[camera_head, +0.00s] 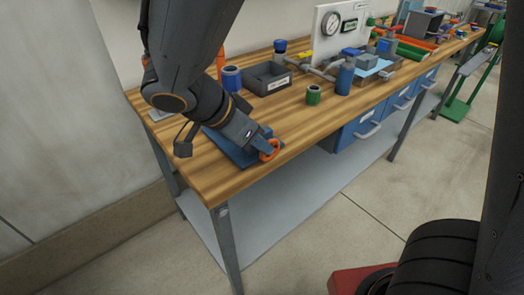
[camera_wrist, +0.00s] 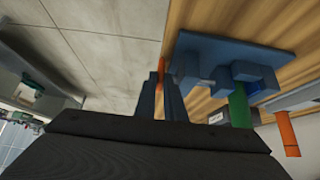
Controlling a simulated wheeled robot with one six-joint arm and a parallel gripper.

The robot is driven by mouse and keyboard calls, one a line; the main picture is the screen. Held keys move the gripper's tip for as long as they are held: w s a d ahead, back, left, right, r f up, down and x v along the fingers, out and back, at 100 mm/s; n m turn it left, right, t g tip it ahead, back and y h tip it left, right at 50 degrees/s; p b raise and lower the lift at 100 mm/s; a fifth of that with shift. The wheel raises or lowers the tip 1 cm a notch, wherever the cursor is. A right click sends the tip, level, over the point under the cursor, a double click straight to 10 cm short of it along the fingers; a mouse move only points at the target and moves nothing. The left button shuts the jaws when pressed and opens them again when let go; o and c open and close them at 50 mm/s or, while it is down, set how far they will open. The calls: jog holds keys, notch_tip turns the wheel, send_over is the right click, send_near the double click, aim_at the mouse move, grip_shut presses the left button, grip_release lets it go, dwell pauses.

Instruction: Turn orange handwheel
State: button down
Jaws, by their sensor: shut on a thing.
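The orange handwheel (camera_head: 269,150) is a small ring at the front edge of the wooden bench, beside a blue base plate (camera_head: 232,147). My gripper (camera_head: 264,145) reaches down to it from the upper left and is shut on its rim. In the wrist view the wheel (camera_wrist: 162,72) shows edge-on as a thin orange strip at the tips of my gripper (camera_wrist: 160,84). The blue plate (camera_wrist: 225,48) with its blue blocks lies to the right there. My wrist hides most of the wheel's mount in the head view.
On the bench (camera_head: 200,182) stand a dark grey bin (camera_head: 268,78), a green cylinder (camera_head: 313,95), blue cylinders (camera_head: 345,78) and a gauge panel (camera_head: 338,32). Blue drawers (camera_head: 360,128) hang under it.

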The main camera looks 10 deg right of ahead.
aim_at(260, 155)
jog(key=h+b, duration=0.1)
jog(key=b, duration=0.1)
jog(key=a+f+t+h+b, duration=0.1)
jog(key=b, duration=0.1)
jog(key=shift+s+f+t+b, duration=0.2)
jog(key=shift+t+b, duration=0.1)
jog(key=shift+b, duration=0.05)
jog(key=h+b, duration=0.1)
jog(key=b, duration=0.1)
jog(key=f+t+h+b, duration=0.1)
jog(key=shift+s+a+b, duration=0.15)
jog(key=shift+a+b, duration=0.05)
jog(key=shift+b, duration=0.15)
jog(key=t+h+b, duration=0.1)
jog(key=b, duration=0.1)
jog(key=f+t+h+b, duration=0.1)
jog(key=h+b, duration=0.1)
jog(key=shift+s+a+f, duration=0.1)
jog(key=shift+s, duration=0.05)
jog(key=shift+f+t+h+b, duration=0.1)
jog(key=shift+t+h+b, duration=0.3)
jog(key=shift+b, duration=0.4)
jog(key=c, duration=1.8)
grip_release()
jog(key=shift+c, duration=0.2)
jog(key=shift+v, duration=3.95)
jog(key=shift+f, duration=0.15)
